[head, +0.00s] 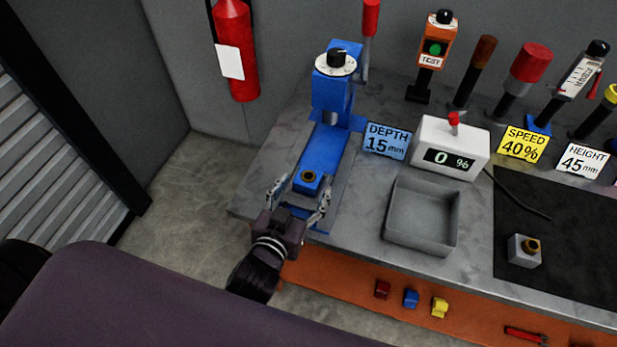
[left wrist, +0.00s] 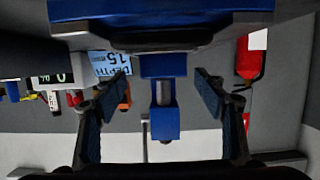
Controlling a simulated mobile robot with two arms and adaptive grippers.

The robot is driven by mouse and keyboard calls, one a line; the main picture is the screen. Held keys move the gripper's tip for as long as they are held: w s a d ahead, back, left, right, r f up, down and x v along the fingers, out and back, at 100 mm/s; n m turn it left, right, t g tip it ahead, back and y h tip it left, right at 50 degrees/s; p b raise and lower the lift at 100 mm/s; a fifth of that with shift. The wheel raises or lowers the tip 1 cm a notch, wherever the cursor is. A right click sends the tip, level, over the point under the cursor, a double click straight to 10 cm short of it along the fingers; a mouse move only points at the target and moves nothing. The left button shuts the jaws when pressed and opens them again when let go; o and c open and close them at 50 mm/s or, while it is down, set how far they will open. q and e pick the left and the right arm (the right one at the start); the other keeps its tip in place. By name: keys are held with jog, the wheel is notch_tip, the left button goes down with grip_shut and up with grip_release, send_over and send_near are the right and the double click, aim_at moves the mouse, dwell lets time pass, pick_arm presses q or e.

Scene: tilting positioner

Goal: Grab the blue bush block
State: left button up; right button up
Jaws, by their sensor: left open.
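The blue bush block (head: 309,178), with a brass bush in its top, sits at the front of the blue press (head: 332,98). It is hard to tell from the blue bed around it. My left gripper (head: 298,198) is open, coming from the front, with its fingers on either side of the block's front end; I cannot tell whether they touch it. In the left wrist view both fingers (left wrist: 158,110) are spread apart. A large blue part spans the top of that view, and the press shows beyond the fingers. My right gripper is not in view.
Right of the press are a "DEPTH 15 mm" sign (head: 387,141), a grey tray (head: 423,215) and a white display box (head: 450,147). A grey block with a brass bush (head: 524,250) sits on a black mat (head: 575,235). Small coloured blocks lie on the orange shelf (head: 340,283) below.

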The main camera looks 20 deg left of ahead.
aim_at(307, 179)
pick_arm(q)
jog(key=x, duration=0.2)
jog(key=p+x, duration=0.1)
jog(key=x, duration=0.1)
jog(key=shift+a+r, duration=0.1)
jog(key=shift+a, duration=0.15)
jog(key=shift+w+f, duration=0.2)
jog(key=shift+w, duration=0.1)
jog(key=c, duration=0.9)
grip_shut()
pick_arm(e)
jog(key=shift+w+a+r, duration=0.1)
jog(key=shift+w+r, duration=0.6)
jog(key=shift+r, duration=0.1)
pick_arm(q)
jog(key=shift+w+r, duration=0.1)
jog(key=shift+r, duration=0.15)
